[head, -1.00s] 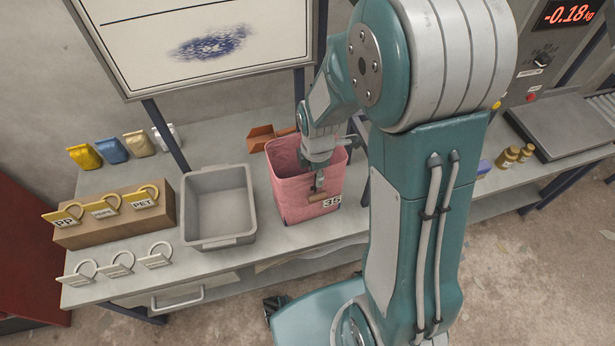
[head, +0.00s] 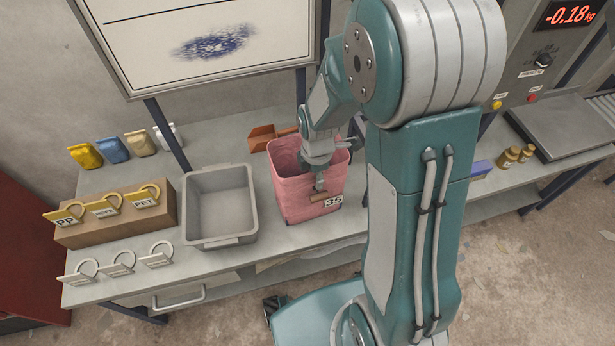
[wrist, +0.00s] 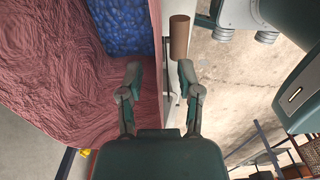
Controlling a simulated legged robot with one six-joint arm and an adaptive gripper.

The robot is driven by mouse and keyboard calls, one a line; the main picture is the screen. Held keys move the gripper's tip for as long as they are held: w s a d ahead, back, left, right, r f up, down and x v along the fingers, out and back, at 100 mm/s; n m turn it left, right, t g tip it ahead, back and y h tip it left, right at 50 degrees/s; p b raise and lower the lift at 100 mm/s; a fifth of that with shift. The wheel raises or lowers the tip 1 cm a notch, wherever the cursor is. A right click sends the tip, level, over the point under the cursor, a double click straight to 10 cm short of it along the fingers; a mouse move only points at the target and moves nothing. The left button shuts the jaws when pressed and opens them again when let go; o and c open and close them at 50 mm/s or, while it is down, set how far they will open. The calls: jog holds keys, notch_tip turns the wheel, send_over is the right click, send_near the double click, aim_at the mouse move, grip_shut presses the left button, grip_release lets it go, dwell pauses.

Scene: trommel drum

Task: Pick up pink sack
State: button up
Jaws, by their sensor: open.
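The pink sack (head: 291,192), an open-topped, box-shaped thing with a "35" label, stands on the grey bench in the head view. In the wrist view its wrinkled pink wall (wrist: 60,85) fills the left side, and blue contents show inside. My gripper (wrist: 160,75) is open, with its fingers pointing down at the sack's front edge. A brown cylindrical handle (wrist: 180,38) lies just beyond the right fingertip. In the head view my gripper (head: 319,185) is partly lost against the sack, and I cannot tell whether it touches.
A grey empty tub (head: 220,240) stands left of the sack. A brown rack (head: 117,222) with yellow tags is further left, and white tags lie in front. An orange scoop (head: 262,138) lies behind the sack. A scale (head: 560,125) is at the right.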

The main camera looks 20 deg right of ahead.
grip_shut()
jog(key=shift+r, duration=0.1)
